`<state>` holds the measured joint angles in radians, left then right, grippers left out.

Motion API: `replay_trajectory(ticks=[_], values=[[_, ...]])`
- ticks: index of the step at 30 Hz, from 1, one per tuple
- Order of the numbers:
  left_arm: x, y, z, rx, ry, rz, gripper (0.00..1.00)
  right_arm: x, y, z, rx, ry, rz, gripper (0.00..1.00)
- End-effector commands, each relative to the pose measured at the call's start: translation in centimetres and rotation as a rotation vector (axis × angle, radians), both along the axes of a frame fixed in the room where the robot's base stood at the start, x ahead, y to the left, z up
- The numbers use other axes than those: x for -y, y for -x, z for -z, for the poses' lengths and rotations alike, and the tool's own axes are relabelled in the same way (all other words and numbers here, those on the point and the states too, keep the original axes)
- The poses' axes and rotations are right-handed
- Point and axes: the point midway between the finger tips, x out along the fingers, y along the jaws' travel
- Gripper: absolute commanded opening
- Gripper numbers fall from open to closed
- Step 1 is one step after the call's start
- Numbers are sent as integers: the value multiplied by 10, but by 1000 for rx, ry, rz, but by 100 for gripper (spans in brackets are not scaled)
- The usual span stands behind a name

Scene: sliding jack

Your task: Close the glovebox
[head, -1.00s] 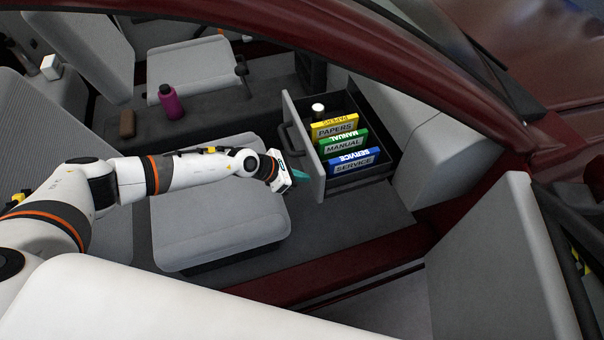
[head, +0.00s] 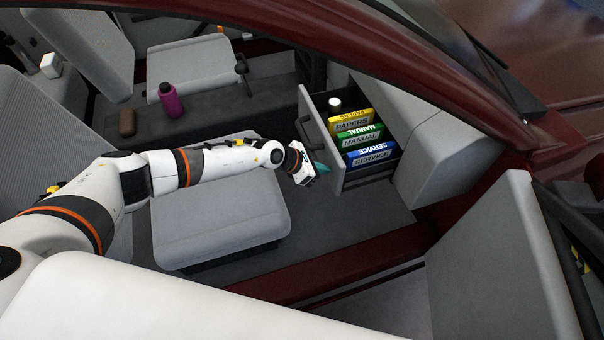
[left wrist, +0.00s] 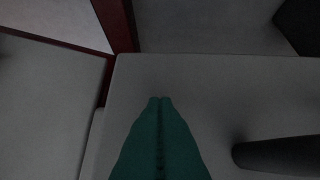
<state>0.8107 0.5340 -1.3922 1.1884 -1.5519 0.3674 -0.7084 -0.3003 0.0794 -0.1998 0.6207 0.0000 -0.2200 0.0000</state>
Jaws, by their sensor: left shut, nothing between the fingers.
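The glovebox (head: 335,186) is a grey drawer standing partly out of the dashboard, with a dark handle (head: 314,133) on its front. Inside it are a yellow papers box (head: 352,122), a green manual box (head: 361,138), a blue service box (head: 371,155) and a white-capped item (head: 334,104). My left gripper (head: 320,168) is shut and empty, its teal fingertips at the front panel below the handle. In the left wrist view the shut fingers (left wrist: 160,102) point at the grey panel (left wrist: 225,90), with the handle (left wrist: 280,154) at lower right. Contact looks likely but is hard to confirm. My right gripper is out of view.
The grey dashboard (head: 435,150) is behind the glovebox. A grey seat (head: 220,215) lies below my left arm. A magenta bottle (head: 171,100) and a brown item (head: 127,122) lie further back. The dark red door frame (head: 380,250) runs along the near side.

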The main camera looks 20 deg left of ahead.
Motion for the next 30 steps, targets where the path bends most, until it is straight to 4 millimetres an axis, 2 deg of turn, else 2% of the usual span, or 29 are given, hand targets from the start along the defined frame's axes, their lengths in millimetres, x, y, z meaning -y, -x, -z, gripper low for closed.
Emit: replay_trajectory(ticks=[1, 8, 18, 24, 30], values=[[11, -7, 0, 3, 4, 2, 0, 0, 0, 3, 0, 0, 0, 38], [47, -31, 2, 5, 3, 2, 0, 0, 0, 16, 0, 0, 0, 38], [99, -66, 5, 4, 2, 2, 0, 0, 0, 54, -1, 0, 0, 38], [124, -83, 5, 3, 2, 1, 0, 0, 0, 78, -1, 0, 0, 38], [141, -94, 3, 3, 0, 1, 0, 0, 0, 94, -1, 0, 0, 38]])
